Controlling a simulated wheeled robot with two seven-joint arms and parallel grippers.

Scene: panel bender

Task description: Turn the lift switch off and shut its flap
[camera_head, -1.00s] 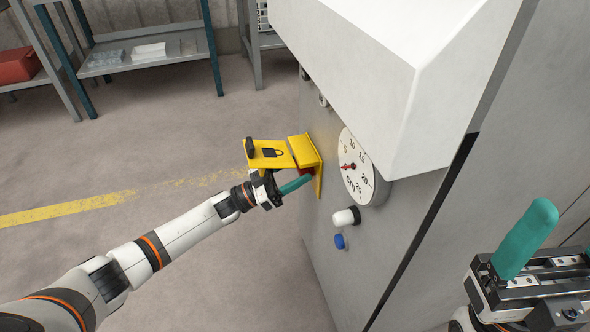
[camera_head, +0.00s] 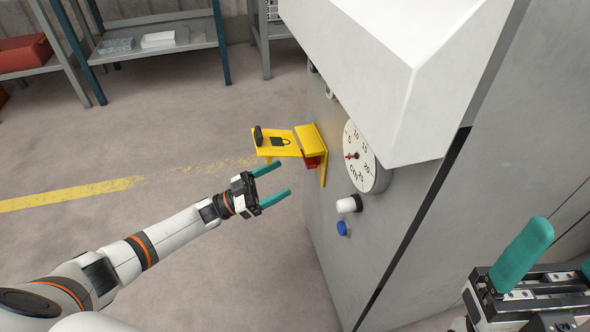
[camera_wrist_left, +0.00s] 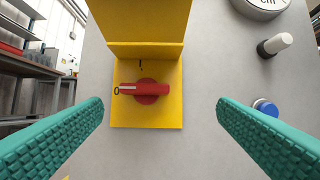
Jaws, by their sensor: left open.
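The lift switch, a red rotary handle (camera_wrist_left: 146,89), sits on a yellow plate (camera_wrist_left: 146,115) on the machine's side. In the left wrist view its handle lies level, the pale-marked end toward the 0 on the left; another mark is above. The yellow flap (camera_head: 281,141), with a padlock symbol and a dark knob, is open and sticks out from the machine above the switch. My left gripper (camera_head: 284,180) is open and empty, in front of and apart from the switch. My right gripper (camera_head: 555,248) is at the lower right, its teal fingers apart, partly cut off.
The machine's white hood (camera_head: 370,70) overhangs the panel. Open floor lies left; shelves (camera_head: 160,45) stand behind.

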